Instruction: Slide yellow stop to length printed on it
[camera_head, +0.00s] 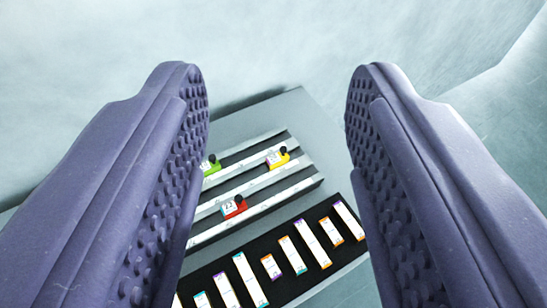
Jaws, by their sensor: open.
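The yellow stop (278,158) sits on a rail at the right part of the slotted rack (306,185). It has a black knob on top and a white label whose print is too small to read. A red stop (235,207) with a black knob and a label that seems to read 22 sits on a nearer rail. A green stop (210,166) with a black knob is partly hidden behind my left finger. My gripper (277,100) is open and empty, its two purple studded fingers wide apart. It is apart from the stops, which show between the fingers.
In front of the rack lies a black tray (336,265) with several white strips of different lengths with coloured ends. Rack and tray rest on a grey table (303,108). Pale floor lies beyond. My left finger hides the rack's left end.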

